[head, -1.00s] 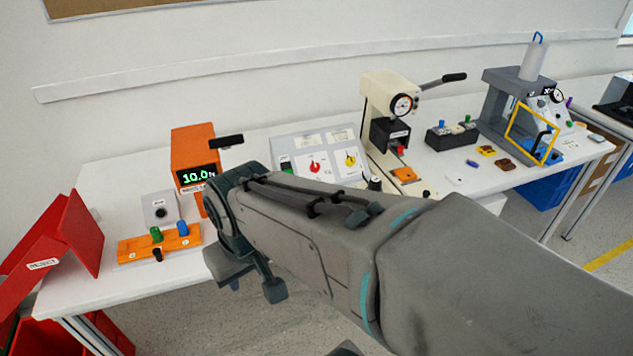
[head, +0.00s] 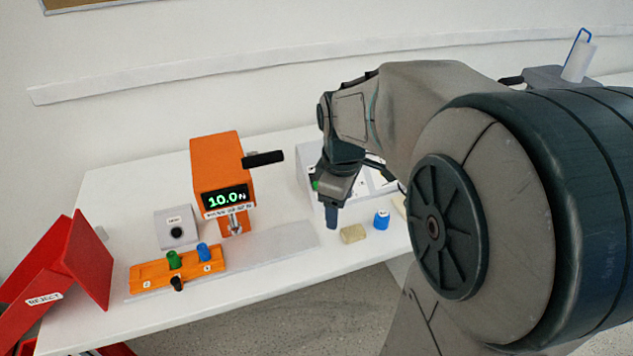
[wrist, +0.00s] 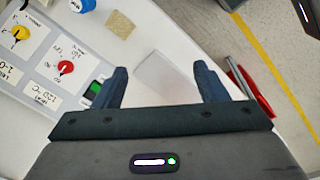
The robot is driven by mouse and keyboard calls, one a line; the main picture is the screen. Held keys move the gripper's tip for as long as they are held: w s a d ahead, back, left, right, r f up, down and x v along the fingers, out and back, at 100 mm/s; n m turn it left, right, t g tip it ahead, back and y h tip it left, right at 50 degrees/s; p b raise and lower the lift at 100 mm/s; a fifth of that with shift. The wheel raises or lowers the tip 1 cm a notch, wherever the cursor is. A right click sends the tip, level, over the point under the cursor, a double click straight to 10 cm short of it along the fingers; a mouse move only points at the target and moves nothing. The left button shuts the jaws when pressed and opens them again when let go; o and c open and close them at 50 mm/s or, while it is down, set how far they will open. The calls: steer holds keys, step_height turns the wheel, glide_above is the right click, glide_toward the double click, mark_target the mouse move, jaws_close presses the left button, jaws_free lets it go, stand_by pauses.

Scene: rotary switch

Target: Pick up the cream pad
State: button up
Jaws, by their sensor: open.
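The cream pad (head: 353,234) is a small beige block lying on the white table near its front edge, left of a blue knobbed piece. In the wrist view the cream pad (wrist: 120,24) shows at the upper left, beyond my fingertips and outside the gap between them. My gripper (head: 332,215) points down over the table just left of and behind the pad, apart from it. In the wrist view my gripper (wrist: 160,80) has its two fingers wide apart with only table and a pale grey plate behind the gap.
The blue piece (head: 381,220) stands close to the pad's right. An orange press (head: 218,172) with a 10.0 display, a grey button box (head: 177,228) and an orange fixture (head: 150,277) stand to the left. A switch panel (wrist: 40,60) stands beside my gripper. A red reject bin (head: 80,262) is far left.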

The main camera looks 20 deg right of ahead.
mark_target(354, 231)
steer(key=w+d+f+n+g+b, duration=0.1)
steer(key=w+d+f+n, duration=0.5)
steer(key=w+d+n, duration=0.2)
steer(key=shift+n+y, duration=0.3)
steer(key=shift+n, duration=0.1)
step_height(354, 231, down, 14)
steer(key=shift+d+r+b, duration=0.1)
steer(key=shift+r+b, duration=0.15)
steer(key=shift+b, duration=0.05)
steer(key=shift+c, duration=0.3)
steer(key=c, duration=1)
